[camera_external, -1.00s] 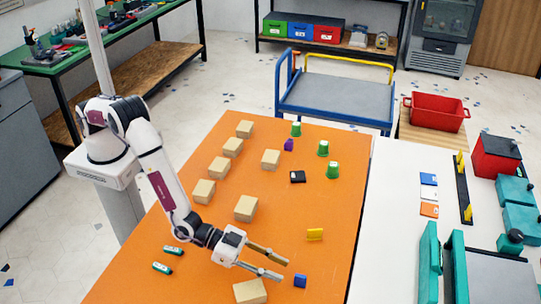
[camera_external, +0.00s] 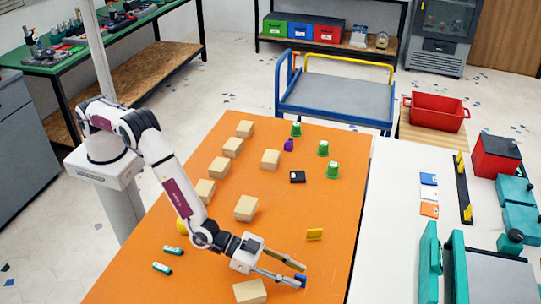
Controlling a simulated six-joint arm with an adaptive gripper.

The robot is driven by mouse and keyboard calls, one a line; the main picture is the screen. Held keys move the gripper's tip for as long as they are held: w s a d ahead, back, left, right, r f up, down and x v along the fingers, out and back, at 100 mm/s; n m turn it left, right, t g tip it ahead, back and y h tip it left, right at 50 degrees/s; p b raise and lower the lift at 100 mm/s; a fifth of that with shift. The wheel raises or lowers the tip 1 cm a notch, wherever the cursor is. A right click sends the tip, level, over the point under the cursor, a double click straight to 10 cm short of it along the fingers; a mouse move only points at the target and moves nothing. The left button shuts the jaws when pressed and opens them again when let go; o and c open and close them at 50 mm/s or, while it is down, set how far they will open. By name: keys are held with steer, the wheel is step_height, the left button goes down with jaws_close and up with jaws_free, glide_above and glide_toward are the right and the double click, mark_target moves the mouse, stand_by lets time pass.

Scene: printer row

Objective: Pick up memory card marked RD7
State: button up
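No RD7 mark is readable on any card. A small blue piece (camera_external: 302,280), perhaps a memory card, is at my gripper's tips and partly hidden by them. A black piece (camera_external: 297,177) and a purple piece (camera_external: 289,145) lie farther back. My gripper (camera_external: 301,275) has its fingers spread apart, low over the table's front right. I cannot tell whether a finger touches the blue piece.
Several wooden blocks stand on the orange table (camera_external: 215,280), including a block (camera_external: 250,291) just below my gripper. Green cups (camera_external: 333,170) stand at the back right. Green-and-white batteries (camera_external: 162,267) lie at front left. Blue, white and orange flat pieces (camera_external: 429,194) lie on the white table.

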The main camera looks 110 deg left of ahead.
stand_by(0.4)
jaws_close()
steer(key=shift+r, duration=0.15)
step_height(320, 180, up, 10)
stand_by(0.8)
stand_by(0.5)
